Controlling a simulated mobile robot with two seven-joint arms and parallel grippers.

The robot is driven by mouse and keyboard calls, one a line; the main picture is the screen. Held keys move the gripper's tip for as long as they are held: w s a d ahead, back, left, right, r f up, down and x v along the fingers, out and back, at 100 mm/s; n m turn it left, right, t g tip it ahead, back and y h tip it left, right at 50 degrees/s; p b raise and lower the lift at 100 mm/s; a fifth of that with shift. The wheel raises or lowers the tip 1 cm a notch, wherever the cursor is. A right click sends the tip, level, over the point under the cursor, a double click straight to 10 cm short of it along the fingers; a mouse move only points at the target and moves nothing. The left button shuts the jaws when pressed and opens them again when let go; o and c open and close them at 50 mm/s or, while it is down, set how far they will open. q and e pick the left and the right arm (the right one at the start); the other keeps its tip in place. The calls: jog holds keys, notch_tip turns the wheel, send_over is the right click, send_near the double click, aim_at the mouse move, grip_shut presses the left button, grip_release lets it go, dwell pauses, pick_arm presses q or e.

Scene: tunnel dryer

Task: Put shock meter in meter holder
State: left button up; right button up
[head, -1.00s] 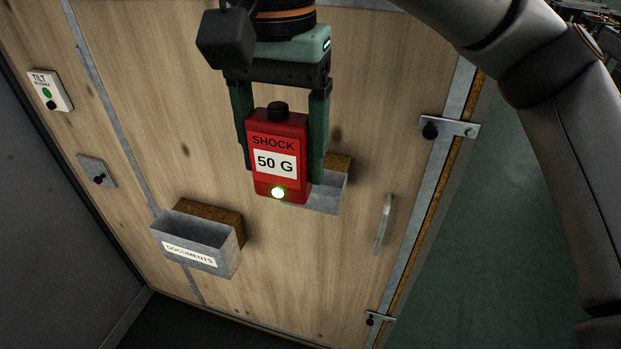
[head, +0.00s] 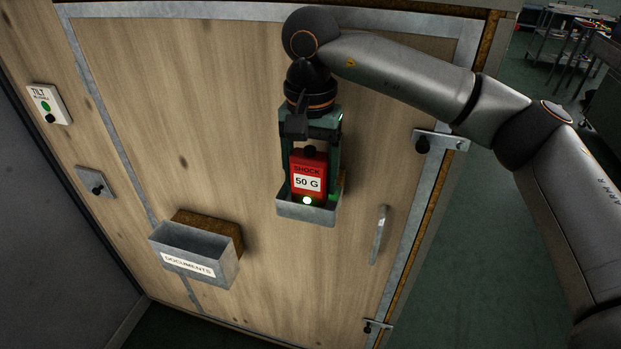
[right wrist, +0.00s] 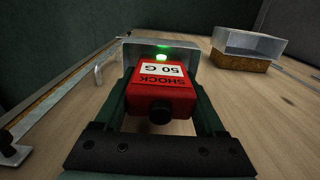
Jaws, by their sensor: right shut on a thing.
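The shock meter (head: 308,172) is a red box with a black knob, a white "50 G" label and a lit green lamp. My right gripper (head: 311,180) is shut on it, one finger on each side. The meter holder (head: 306,212) is a small grey metal tray on the wooden door. In the head view the meter stands upright with its lower end at the holder's opening. In the right wrist view the meter (right wrist: 161,92) points lamp-first toward the holder (right wrist: 188,56). How deep it sits is unclear. My left gripper is not in view.
A grey documents box (head: 196,257) hangs on the door to the lower left. A tilt indicator (head: 49,104) and a latch plate (head: 96,182) are at the far left. A door handle (head: 379,235) stands out right of the holder, with hinge brackets (head: 440,141) beyond.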

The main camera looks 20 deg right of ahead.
aim_at(310, 147)
jog(key=shift+f, duration=0.75)
jog(key=shift+f, duration=0.15)
jog(key=o, duration=1.3)
notch_tip(310, 147, up, 12)
jog(key=shift+r, duration=0.2)
